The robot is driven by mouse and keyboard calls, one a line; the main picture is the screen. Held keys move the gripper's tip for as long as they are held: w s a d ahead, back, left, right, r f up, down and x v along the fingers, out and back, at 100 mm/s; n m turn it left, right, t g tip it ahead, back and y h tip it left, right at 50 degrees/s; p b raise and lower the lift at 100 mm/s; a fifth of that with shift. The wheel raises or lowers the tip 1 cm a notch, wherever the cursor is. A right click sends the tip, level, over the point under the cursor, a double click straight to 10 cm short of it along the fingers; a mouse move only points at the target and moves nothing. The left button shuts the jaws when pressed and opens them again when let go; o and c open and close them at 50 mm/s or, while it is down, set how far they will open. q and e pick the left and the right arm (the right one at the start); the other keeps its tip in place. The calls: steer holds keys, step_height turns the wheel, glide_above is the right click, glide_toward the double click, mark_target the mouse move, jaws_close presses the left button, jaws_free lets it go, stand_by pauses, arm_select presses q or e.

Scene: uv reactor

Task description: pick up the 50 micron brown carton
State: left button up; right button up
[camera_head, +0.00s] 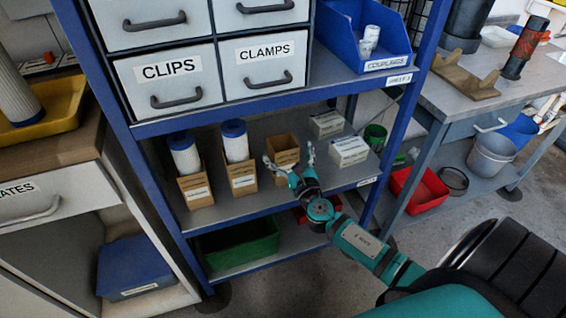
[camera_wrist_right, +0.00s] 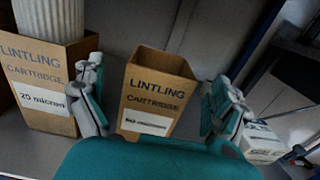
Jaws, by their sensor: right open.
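An open-topped brown carton (camera_head: 284,150) stands on the middle shelf, the rightmost of three. In the right wrist view this carton (camera_wrist_right: 154,92) reads "LINTLING CARTRIDGE"; its white label is too blurred to read surely. No cartridge shows in it. My right gripper (camera_head: 288,160) is open and empty in front of it; in the wrist view the carton appears between the two fingers, with no clear contact. The neighbouring carton (camera_wrist_right: 42,75), labelled 20 micron, holds a white cartridge and stands left of the fingers. My left gripper is not in view.
Another carton with a blue-capped cartridge (camera_head: 184,158) stands farther left. White boxes (camera_head: 348,150) sit right of the carton. The drawers and blue couplings bin (camera_head: 370,40) are above; a green crate (camera_head: 240,245) is below. A blue shelf post (camera_head: 400,120) stands at right.

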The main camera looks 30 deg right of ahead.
mark_target(279, 137)
steer(key=x, duration=0.5)
steer(key=shift+s+d+b, duration=0.1)
steer(key=shift+b, duration=0.25)
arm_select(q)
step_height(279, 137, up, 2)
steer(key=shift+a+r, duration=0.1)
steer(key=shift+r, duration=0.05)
arm_select(e)
steer(key=c, duration=1)
steer(key=shift+c, duration=0.2)
